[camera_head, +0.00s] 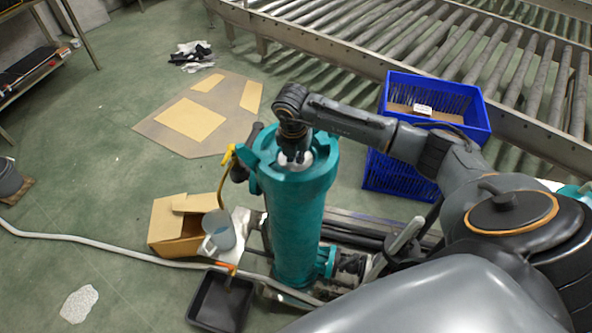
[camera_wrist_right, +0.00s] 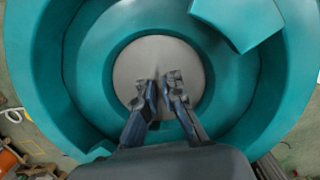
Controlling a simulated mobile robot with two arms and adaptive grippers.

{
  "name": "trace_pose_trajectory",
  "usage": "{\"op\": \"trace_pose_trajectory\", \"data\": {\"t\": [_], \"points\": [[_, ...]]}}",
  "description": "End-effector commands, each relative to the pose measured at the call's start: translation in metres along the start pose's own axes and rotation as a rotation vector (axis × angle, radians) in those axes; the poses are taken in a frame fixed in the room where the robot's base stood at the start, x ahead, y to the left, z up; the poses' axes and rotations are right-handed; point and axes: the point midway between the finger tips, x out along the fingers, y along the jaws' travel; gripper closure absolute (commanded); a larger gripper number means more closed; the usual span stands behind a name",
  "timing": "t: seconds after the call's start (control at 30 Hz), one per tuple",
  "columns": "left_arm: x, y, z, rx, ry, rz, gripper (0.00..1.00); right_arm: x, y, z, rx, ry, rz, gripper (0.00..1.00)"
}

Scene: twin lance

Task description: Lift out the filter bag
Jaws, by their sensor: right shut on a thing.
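The teal filter housing (camera_head: 292,222) stands upright on the floor, its top open. The round grey top of the filter bag (camera_wrist_right: 140,62) lies inside the round opening in the right wrist view; the bag's lower part is hidden in the housing. My right gripper (camera_head: 294,157) points down into the housing's mouth. In the right wrist view the two fingertips (camera_wrist_right: 161,90) are close together over the grey top, shut on the bag; the exact spot of the grip is hard to make out. My left gripper is not in view.
A raised rim lug (camera_wrist_right: 238,20) juts over the opening. Blue crates (camera_head: 434,104) stand behind my right arm, before a roller conveyor (camera_head: 420,30).

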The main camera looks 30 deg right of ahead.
Motion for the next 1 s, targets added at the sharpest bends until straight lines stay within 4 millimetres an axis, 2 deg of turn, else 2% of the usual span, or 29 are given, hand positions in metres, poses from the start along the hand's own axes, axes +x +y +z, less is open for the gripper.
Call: {"op": "trace_pose_trajectory", "data": {"t": [0.07, 0.23, 1.0], "points": [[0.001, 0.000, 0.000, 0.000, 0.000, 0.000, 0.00, 0.005, -0.003, -0.004, -0.003, 0.010, -0.010, 1.00], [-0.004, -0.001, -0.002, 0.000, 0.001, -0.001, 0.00, -0.001, -0.003, -0.003, -0.003, 0.010, -0.011, 1.00], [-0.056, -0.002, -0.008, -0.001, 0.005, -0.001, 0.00, -0.083, -0.001, 0.012, -0.001, 0.004, -0.004, 1.00]]}}
